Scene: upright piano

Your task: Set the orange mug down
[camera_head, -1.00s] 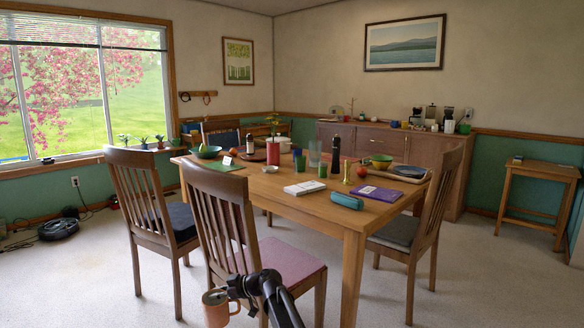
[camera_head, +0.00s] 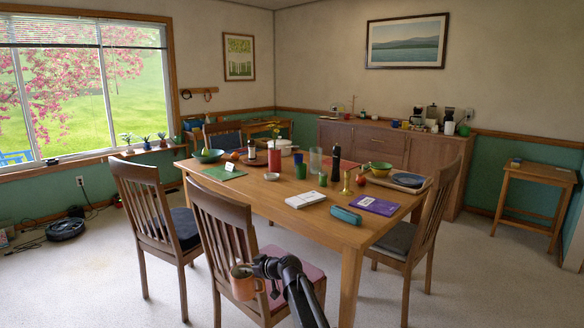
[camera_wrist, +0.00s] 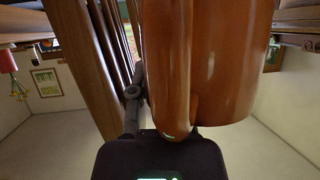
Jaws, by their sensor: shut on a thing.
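The orange mug (camera_head: 243,286) hangs in the air at the near side of the dining table (camera_head: 262,200), in front of the nearest chair (camera_head: 224,210) in the picture. It looks about upright in the head view. My gripper (camera_head: 260,268) is shut on the mug at its right side, by the handle. In the wrist view the mug (camera_wrist: 225,65) fills the right middle, very close. One dark finger (camera_wrist: 133,92) shows beside its handle; the other finger is hidden there.
The table holds a white book (camera_head: 305,199), a teal case (camera_head: 346,215), a purple book (camera_head: 375,205), a tall dark mill (camera_head: 336,162) and a green bowl (camera_head: 207,156). Bare wood shows along its near edge. Chairs stand left and right (camera_head: 420,230). A side table (camera_head: 528,190) stands far right.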

